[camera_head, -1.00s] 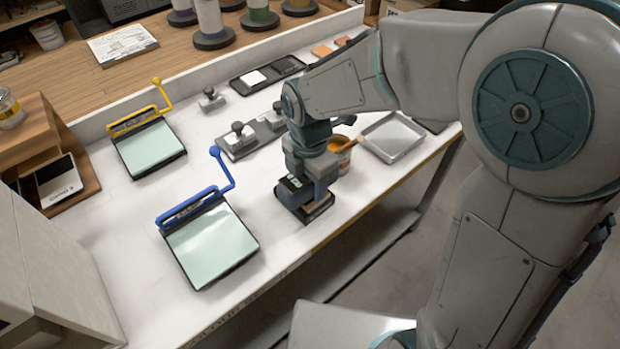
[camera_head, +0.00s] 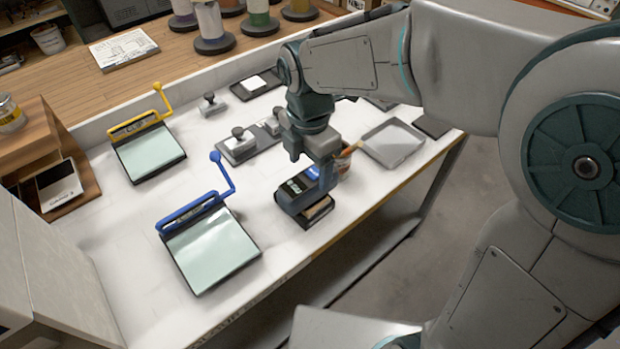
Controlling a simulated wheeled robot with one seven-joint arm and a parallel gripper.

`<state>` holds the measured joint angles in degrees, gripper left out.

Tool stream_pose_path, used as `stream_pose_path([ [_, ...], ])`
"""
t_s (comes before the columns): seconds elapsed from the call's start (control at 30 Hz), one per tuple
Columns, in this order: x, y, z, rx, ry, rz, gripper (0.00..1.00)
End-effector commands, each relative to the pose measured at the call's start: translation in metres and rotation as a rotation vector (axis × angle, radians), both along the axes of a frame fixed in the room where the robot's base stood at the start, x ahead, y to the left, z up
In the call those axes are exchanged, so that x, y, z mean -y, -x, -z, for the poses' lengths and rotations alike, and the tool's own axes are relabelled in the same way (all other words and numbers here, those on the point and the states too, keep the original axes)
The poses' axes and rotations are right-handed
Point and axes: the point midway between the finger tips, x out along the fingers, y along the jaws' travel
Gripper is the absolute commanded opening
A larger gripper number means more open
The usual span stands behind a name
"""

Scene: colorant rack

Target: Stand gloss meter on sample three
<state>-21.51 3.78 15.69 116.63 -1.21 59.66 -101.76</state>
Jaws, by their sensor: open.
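The gloss meter (camera_head: 293,188) is a small blue-grey box with a keypad and a lit blue screen. It stands upright near the front edge of the white bench, on or against a dark piece with a tan-brown side (camera_head: 318,213). I cannot read a label that marks this piece as sample three. My gripper (camera_head: 314,164) is open, pointing down just above the back part of the meter. Its fingertips are partly hidden, so I cannot tell whether they touch the meter.
A blue-handled frame (camera_head: 213,250) and a yellow-handled frame (camera_head: 150,152) with pale panels lie to the left. Knobbed blocks (camera_head: 238,145) sit behind. Bench between the blue frame and meter is clear.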

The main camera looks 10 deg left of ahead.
Motion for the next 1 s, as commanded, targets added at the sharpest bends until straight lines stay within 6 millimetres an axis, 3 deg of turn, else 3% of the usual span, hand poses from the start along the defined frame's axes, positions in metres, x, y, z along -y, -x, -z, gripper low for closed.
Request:
stream_pose_path([
  [0.1, 0.000, 0.000, -0.025, 0.003, -0.002, 0.001, 0.71],
  [0.3, 0.000, 0.000, -0.049, 0.000, 0.000, 0.000, 0.71],
  [0.63, 0.006, 0.000, -0.054, 0.005, 0.000, 0.045, 0.71],
  [0.77, 0.032, 0.000, -0.054, 0.030, -0.005, 0.262, 0.71],
  [1.0, 0.110, 0.014, -0.050, 0.099, -0.059, 0.976, 0.71],
])
